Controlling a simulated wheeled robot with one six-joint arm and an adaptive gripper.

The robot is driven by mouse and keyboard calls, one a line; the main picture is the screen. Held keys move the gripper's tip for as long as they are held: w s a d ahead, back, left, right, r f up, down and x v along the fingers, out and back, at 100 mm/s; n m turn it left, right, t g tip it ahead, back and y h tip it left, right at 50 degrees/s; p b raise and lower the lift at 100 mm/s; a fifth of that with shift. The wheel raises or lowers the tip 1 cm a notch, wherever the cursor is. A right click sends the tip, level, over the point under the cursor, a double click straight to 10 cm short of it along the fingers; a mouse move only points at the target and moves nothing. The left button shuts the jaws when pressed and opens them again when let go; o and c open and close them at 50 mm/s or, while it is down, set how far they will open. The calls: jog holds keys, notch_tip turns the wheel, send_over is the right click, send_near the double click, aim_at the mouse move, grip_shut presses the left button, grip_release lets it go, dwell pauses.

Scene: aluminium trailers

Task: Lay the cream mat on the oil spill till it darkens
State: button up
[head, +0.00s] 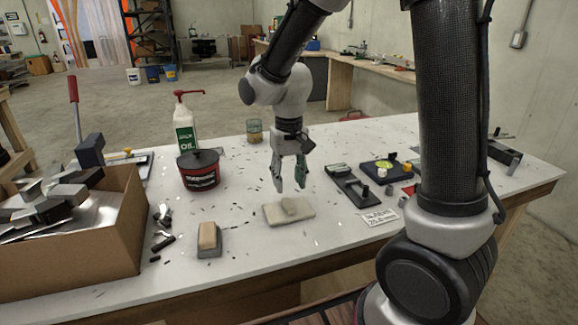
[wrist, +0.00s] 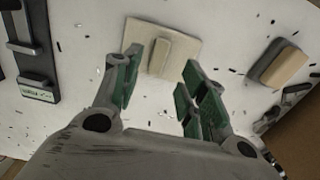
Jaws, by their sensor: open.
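The cream mat (head: 272,214) lies flat on the white tabletop near its front middle, with a raised block-shaped grip on top. It also shows in the wrist view (wrist: 187,62), at the top centre, beyond my fingertips. My gripper (head: 289,189) is open and empty, pointing down above and slightly behind the mat, apart from it. In the wrist view its green-padded fingers (wrist: 158,84) stand apart with the mat's grip between and ahead of them. I cannot make out a dark oil spill on the table in either view.
A white oil bottle (head: 186,124) with red pump and a dark red tub (head: 199,172) stand back left. A cardboard box of metal pieces (head: 102,244) is left. A tan-topped block (head: 209,239) lies front left. Black fixtures (head: 354,187) are right. Dark chips are scattered about.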

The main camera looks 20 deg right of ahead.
jog(key=s+d+r+t, duration=0.2)
jog(key=s+d+r, duration=0.55)
jog(key=r, duration=0.45)
jog(key=s+d+r+t, duration=0.2)
jog(key=s+d, duration=0.5)
jog(key=s, duration=0.3)
jog(key=shift+s+d+r, duration=0.2)
jog(key=shift+s+r, duration=0.2)
dwell(1.5)
